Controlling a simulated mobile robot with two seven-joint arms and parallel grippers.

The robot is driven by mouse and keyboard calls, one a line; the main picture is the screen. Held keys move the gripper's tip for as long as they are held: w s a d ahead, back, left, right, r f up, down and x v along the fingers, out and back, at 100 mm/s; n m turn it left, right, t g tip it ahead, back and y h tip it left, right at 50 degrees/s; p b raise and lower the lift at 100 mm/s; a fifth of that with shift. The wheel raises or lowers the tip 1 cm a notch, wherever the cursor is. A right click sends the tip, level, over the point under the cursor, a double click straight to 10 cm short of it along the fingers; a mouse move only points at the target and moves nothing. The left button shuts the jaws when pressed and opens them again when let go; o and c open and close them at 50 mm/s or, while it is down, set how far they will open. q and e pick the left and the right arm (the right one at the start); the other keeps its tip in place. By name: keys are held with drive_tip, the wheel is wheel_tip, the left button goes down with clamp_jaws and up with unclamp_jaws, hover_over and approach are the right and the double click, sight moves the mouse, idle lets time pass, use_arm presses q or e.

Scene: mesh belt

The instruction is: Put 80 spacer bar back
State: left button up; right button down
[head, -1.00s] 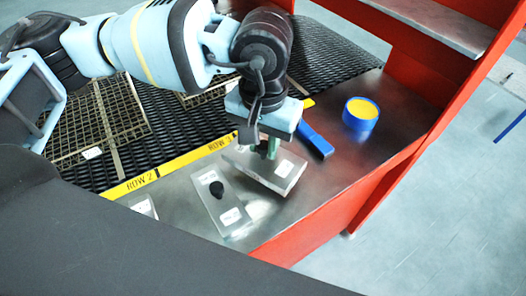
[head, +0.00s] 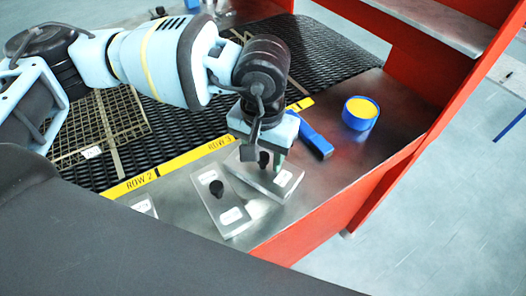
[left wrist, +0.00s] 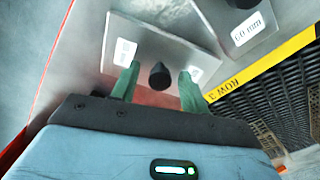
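A grey metal spacer bar (head: 262,183) with a black knob and white labels lies on the steel ledge under my left gripper (head: 263,161). In the left wrist view, its black knob (left wrist: 159,76) stands between the two green fingers, with gaps on both sides. The gripper is open and pointing down at the bar (left wrist: 160,45). A second bar (head: 222,208) with a black knob lies just to the left; its label in the left wrist view (left wrist: 247,33) ends in "0 mm". I cannot read which bar is 80. My right gripper is not in view.
A third plate (head: 145,207) is partly hidden at the ledge's left. A blue tool handle (head: 316,143) and a blue cup with yellow inside (head: 361,113) lie right of the bars. A yellow row strip (head: 185,159) borders the black mesh belt (head: 330,60). Red frame posts stand at right.

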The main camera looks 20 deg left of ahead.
sight(263, 156)
use_arm(q)
drive_tip(key=shift+r, duration=0.1)
wheel_tip(263, 156, up, 12)
idle(0.5)
idle(0.4)
